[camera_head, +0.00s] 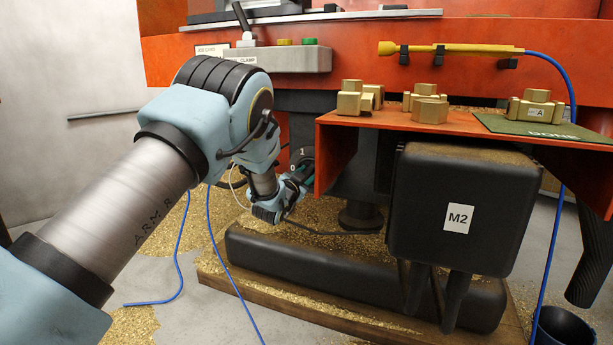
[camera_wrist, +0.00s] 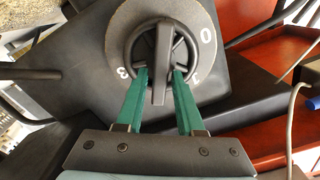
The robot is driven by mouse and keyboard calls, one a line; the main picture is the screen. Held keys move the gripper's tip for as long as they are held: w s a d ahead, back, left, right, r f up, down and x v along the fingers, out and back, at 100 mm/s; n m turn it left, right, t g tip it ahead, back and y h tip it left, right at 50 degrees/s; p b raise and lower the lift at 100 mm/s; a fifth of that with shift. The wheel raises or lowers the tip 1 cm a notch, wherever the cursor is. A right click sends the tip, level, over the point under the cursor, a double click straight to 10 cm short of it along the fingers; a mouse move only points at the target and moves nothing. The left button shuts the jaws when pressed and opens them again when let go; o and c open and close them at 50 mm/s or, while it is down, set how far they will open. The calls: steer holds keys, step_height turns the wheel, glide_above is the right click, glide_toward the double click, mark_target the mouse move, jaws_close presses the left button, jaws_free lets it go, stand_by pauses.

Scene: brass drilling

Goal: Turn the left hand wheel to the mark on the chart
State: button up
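The left hand wheel (camera_wrist: 118,32) shows in the wrist view as a grey numbered dial with a dark spoked ring and a raised black bar handle (camera_wrist: 162,50) across it. The numerals 0, 1 and 3 can be read around it; the bar stands upright in the picture. My gripper (camera_wrist: 161,74) has its two green fingers either side of the bar's lower part, with narrow gaps visible. In the head view, my gripper (camera_head: 298,181) is at the dial (camera_head: 302,155), mostly hidden by my wrist. A card labelled like a job card (camera_head: 212,50) hangs upper left, too small to read.
An orange shelf (camera_head: 345,118) with brass parts (camera_head: 430,108) and a green mat (camera_head: 545,128) overhangs right of my gripper. A black box marked M2 (camera_head: 458,218) stands below it. Blue cables (camera_head: 182,250) hang to the floor. Brass chips cover the base.

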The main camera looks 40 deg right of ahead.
jaws_close()
stand_by(0.5)
steer(key=n, duration=0.8)
steer(key=w+n, duration=0.1)
steer(key=n, duration=0.7)
steer(key=f+n, duration=0.1)
steer(key=n, duration=0.6)
steer(key=shift+w+a+f+n, duration=0.1)
steer(key=shift+w+a+n, duration=0.3)
stand_by(0.3)
steer(key=shift+o, duration=1.6)
jaws_free()
